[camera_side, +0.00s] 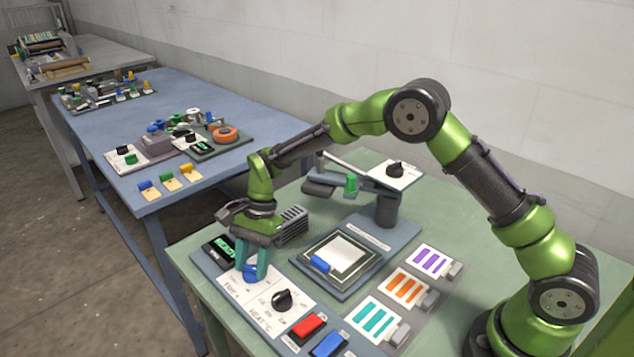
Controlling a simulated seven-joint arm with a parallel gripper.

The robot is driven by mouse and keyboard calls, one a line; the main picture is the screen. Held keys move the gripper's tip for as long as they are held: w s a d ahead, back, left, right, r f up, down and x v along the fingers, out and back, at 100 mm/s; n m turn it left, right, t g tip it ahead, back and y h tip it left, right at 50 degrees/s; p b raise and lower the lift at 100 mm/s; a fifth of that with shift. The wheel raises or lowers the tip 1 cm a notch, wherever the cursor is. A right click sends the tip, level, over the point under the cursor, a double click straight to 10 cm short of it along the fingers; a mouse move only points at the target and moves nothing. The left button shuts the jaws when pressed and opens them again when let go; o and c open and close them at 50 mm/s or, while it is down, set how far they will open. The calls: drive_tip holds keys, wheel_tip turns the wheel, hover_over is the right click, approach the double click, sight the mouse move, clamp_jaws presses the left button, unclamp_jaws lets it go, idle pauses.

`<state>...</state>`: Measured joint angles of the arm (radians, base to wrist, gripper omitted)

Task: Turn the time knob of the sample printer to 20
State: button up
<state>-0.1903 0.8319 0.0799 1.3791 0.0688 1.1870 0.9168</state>
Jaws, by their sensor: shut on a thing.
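The sample printer's white control panel (240,293) lies at the front left of the green table. A blue knob (250,273) sits on it, which I take as the time knob; the small label below it is hard to read. My gripper (255,270) points down with its teal fingers shut around this knob. The fingers hide part of the knob and its dial marks, so its setting cannot be read. A black knob (283,300) beside it is marked HEAT °C. A small display with green digits (222,247) sits behind the panel; the digits are too small to read.
Red (308,327) and blue (328,344) buttons lie right of the panel. A framed plate (340,259) and sample cards (407,288) lie further right. A press arm with a black knob (395,170) stands behind. A blue table (170,97) with other devices stands left.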

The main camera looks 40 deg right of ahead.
drive_tip(key=shift+c, duration=0.4)
drive_tip(key=shift+n, duration=0.4)
drive_tip(key=shift+w+n+g, duration=0.1)
drive_tip(key=shift+n+g, duration=0.4)
drive_tip(key=shift+n, duration=0.5)
drive_tip(key=n, duration=0.2)
drive_tip(key=n+g+h, duration=0.1)
drive_tip(key=n, duration=0.1)
drive_tip(key=shift+w+a+n+h, duration=0.1)
drive_tip(key=shift+a+n+h, duration=0.05)
drive_tip(key=shift+n+h, duration=0.15)
drive_tip(key=n+h, duration=0.1)
drive_tip(key=n, duration=0.2)
drive_tip(key=n+h, duration=0.1)
drive_tip(key=n, duration=0.2)
drive_tip(key=shift+a+g+h, duration=0.1)
drive_tip(key=shift+g+h, duration=0.2)
drive_tip(key=shift+g, duration=0.1)
drive_tip(key=shift+n, duration=0.4)
drive_tip(key=o, duration=1.1)
